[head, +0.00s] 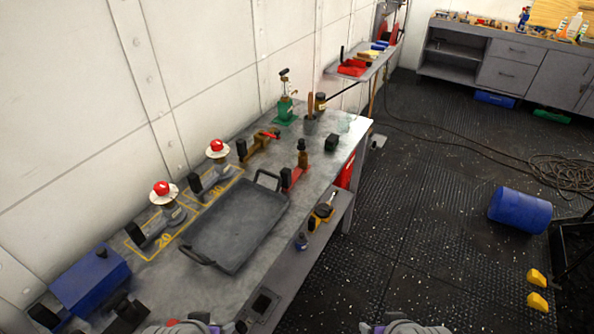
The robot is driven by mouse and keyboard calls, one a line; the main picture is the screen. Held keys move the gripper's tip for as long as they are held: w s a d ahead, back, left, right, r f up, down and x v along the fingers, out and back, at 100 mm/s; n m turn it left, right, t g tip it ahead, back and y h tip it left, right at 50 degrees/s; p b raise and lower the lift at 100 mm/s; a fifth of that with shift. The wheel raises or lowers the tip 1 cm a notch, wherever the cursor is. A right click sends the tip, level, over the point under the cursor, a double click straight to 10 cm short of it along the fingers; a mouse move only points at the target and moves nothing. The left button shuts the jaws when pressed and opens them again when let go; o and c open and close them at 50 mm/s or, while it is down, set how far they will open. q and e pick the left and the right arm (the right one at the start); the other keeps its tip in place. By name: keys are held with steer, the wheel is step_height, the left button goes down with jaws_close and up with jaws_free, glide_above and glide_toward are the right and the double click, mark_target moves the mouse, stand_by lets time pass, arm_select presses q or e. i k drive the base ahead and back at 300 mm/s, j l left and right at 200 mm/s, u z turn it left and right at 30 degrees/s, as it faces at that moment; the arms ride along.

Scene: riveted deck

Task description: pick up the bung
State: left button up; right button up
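I cannot say for sure which thing is the bung. A small black block-like piece (331,143) stands on the grey workbench (345,120) near its right edge, and it may be the bung. Other dark stubby parts sit on the bench near the yellow markings. The top of my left gripper or wrist (190,326) shows at the bottom edge, in front of the bench's near end. The top of my right one (405,328) shows at the bottom edge, over the floor. The fingers of both are cut off by the frame, so their opening is hidden.
A dark tray (235,225) lies mid-bench. Two fittings with red tops (162,190) (216,148) stand behind it. A blue box (90,282) is at the near left, a green-based device (285,110) at the far end. A blue drum (519,210) lies on the floor.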

mark_target(301, 147)
steer(key=u, duration=0.5)
steer(key=i+l+u, duration=0.1)
steer(key=u, duration=0.35)
steer(key=i+l+u, duration=0.1)
steer(key=l+u, duration=0.4)
steer(key=u, duration=0.35)
steer(key=l+u, duration=0.25)
steer(key=l, duration=0.3)
steer(key=l+u, duration=0.3)
steer(key=l, duration=0.8)
steer(key=k+l, duration=0.1)
steer(key=l, duration=0.5)
steer(key=l+u, duration=0.1)
steer(key=l, duration=0.45)
steer(key=k, duration=0.05)
